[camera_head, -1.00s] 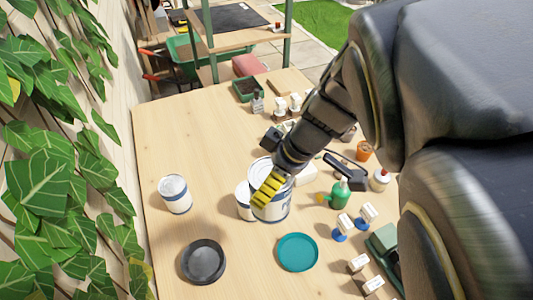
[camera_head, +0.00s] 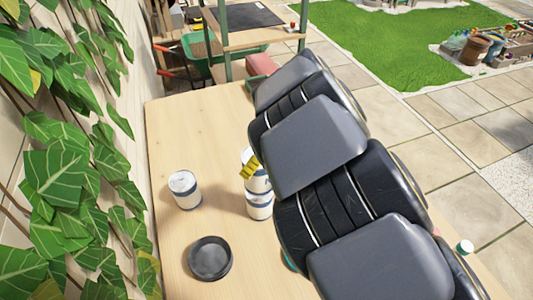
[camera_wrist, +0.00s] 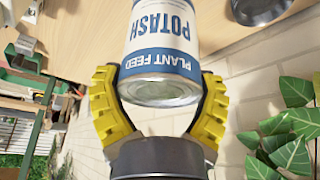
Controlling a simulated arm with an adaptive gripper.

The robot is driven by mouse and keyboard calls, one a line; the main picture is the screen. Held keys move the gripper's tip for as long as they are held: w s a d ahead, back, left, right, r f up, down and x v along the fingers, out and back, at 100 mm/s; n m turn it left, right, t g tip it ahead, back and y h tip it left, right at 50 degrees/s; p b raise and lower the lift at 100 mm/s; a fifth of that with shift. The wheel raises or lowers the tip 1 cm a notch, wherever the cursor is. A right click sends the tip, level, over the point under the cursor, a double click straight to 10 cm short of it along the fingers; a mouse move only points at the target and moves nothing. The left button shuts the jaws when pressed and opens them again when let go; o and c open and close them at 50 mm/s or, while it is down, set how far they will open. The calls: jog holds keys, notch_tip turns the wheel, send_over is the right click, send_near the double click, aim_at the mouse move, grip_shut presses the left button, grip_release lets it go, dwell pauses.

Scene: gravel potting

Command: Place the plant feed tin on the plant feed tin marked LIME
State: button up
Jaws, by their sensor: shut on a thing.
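My gripper (camera_wrist: 159,82) has its yellow fingers on both sides of a white and blue tin (camera_wrist: 163,50) reading PLANT FEED POTASH, gripped near its silver end. In the head view the gripper (camera_head: 251,167) is mostly behind my arm, and the held tin (camera_head: 258,182) shows only in part. It is upright, directly over another white and blue tin (camera_head: 260,207) on the table. I cannot tell whether the two touch. A third tin (camera_head: 185,192) stands apart on the left. No LIME label is readable on either standing tin.
A dark saucer (camera_head: 227,262) lies at the front of the wooden table (camera_head: 170,125). The table's left and back left are clear. My arm hides the right side. Ivy (camera_head: 60,160) hangs along the left wall. A shelf stand (camera_head: 250,38) stands beyond the back edge.

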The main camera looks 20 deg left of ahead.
jog(key=shift+w+a+f, duration=0.2)
jog(key=shift+w+f, duration=0.1)
jog(key=shift+f, duration=1.6)
jog(key=shift+f, duration=0.15)
jog(key=o, duration=1)
jog(key=shift+o, duration=0.2)
jog(key=v, duration=1.2)
